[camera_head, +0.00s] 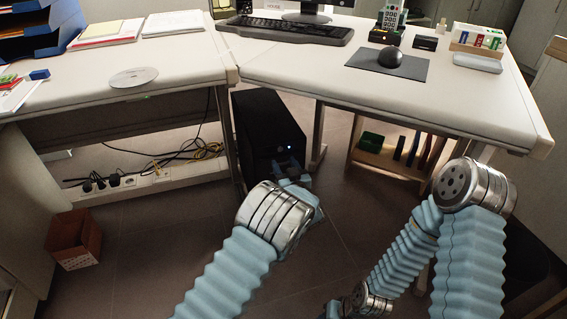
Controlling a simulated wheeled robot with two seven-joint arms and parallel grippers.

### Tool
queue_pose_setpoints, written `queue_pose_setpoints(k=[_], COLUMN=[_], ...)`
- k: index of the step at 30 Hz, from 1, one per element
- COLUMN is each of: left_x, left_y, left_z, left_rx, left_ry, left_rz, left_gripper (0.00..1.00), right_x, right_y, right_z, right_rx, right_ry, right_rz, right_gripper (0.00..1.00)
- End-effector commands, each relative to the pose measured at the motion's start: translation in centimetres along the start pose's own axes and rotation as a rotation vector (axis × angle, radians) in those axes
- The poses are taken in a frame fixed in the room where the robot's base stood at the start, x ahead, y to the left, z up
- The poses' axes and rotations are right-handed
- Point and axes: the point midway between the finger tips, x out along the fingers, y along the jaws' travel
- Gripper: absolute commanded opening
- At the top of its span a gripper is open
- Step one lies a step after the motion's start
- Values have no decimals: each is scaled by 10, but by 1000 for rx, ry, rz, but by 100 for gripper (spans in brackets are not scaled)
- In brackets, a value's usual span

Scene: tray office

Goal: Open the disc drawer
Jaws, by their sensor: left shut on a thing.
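A black computer tower (266,128) stands on the floor under the desk joint, with a small blue light on its front. My left gripper (298,184) is low against the tower's front, below the light, with my silver wrist partly in front of it. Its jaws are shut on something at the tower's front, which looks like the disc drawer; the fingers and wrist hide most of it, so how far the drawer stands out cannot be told. A silver disc (133,77) lies on the left desk. My right arm is folded at the right; its fingers are out of view.
The left desk (180,65) and right desk (300,68) hang over the tower. A power strip with cables (160,174) runs left of it. A cardboard box (74,240) stands at the far left. A wooden rack (385,160) stands right. The floor between is clear.

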Motion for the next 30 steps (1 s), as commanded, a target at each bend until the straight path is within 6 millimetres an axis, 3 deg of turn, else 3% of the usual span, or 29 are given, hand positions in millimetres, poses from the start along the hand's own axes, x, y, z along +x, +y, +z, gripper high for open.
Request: queue_pose_setpoints(k=[6,12,24,25,30], left_x=[-62,-103,-112,-112,-112], left_y=[1,0,0,0,0], left_z=[0,0,0,0,0], left_rx=[1,1,1,1,1], left_ry=[-4,-2,-1,-1,-1], left_rz=[3,3,2,2,2], left_gripper=[0,0,0,56,79], right_x=[-3,-3,-3,-3,-3], right_y=[-1,-1,-1,-1,-1], right_z=[0,0,0,0,0], right_rx=[0,0,0,0,0], right_ry=[1,1,1,1,1], right_rz=[1,1,1,1,1], right_gripper=[43,43,43,43,43])
